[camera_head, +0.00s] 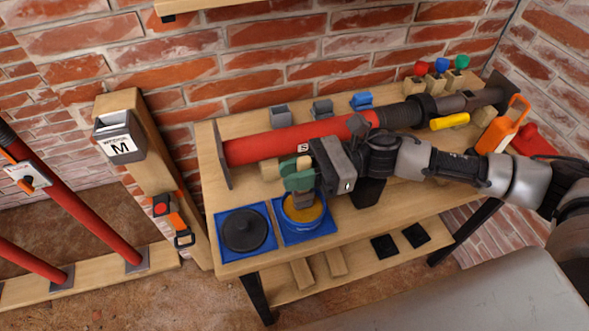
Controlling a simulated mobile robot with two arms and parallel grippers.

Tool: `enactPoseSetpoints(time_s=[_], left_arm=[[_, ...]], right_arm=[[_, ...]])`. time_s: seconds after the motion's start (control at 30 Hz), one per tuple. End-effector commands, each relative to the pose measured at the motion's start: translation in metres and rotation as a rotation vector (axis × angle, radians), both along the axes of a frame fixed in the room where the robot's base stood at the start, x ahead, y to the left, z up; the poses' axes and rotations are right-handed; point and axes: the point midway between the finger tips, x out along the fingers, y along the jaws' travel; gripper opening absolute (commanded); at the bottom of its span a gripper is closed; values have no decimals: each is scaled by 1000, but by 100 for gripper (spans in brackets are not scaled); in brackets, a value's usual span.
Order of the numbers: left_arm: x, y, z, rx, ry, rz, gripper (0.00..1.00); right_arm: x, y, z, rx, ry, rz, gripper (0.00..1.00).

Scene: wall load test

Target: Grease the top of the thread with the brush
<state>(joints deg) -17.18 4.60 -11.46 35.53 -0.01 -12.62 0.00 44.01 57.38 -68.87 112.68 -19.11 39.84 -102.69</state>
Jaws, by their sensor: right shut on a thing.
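The red steel prop (290,143) lies along the back of the wooden workbench. Its dark, thread-like section (398,115) is toward the right, near a yellow handle (449,121). My right gripper (307,172) is shut on the brush (299,182), which has a green part. The brush points down with its dark lower end at the open blue pot (288,225) of yellow grease (304,211). I cannot tell how deep its tip is in the grease. My right arm comes in from the right and hides part of the bench. My left gripper is not in view.
A black round lid (244,230) lies on a blue tray left of the pot. Small grey holders and a blue one (361,101) stand behind the prop. The bench's front edge (370,218) is clear.

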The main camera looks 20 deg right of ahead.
Motion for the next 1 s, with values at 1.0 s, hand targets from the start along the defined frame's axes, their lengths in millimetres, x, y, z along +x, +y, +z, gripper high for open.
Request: enactPoseSetpoints(time_s=[1.0], left_arm=[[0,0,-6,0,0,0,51]], right_arm=[[0,0,-5,0,0,0,0]])
